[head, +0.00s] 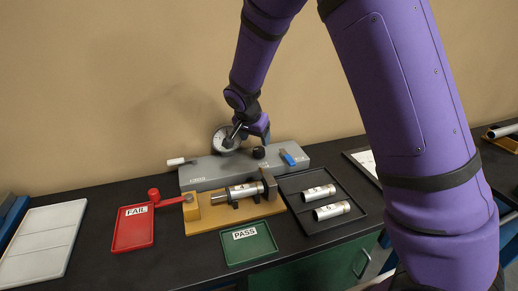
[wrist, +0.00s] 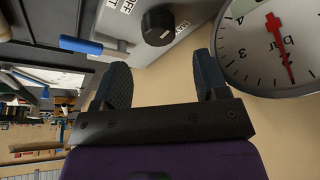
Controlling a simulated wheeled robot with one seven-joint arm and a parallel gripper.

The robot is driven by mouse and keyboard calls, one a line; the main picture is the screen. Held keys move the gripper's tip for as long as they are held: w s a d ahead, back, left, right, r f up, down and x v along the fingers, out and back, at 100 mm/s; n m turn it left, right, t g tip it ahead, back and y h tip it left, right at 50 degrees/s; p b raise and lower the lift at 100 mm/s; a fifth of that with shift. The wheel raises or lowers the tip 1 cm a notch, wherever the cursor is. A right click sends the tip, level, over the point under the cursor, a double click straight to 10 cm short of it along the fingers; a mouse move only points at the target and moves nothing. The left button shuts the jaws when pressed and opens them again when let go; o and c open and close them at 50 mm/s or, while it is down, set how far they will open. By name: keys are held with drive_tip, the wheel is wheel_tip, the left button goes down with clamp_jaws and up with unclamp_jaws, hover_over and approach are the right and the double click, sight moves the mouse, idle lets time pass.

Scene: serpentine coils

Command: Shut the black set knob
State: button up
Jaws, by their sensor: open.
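The black set knob (head: 258,152) stands on the grey console (head: 215,173), right of the dial gauge. In the wrist view the knob (wrist: 158,25) is at the top, beyond and roughly between my fingertips. A small pale mark shows on its face, on the side toward a partly readable label at its right; "OFF" is printed at its left. My gripper (wrist: 163,68) is open and empty, its two fingers apart and not visibly touching the knob. In the head view my gripper (head: 262,130) is just above the knob, its fingertips hard to make out.
The dial gauge (head: 226,139) with a red needle is close by my right finger in the wrist view (wrist: 270,45). A blue lever (head: 287,157) is right of the knob. In front are a brass fixture holding a cylinder, a dark tray (head: 350,225), and red FAIL and green PASS trays.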

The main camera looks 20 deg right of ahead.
sight(259, 149)
drive_tip(key=x, duration=0.7)
drive_tip(key=shift+r, duration=0.1)
drive_tip(key=shift+c, duration=0.2)
drive_tip(key=c, duration=0.9)
drive_tip(key=shift+o, duration=0.2)
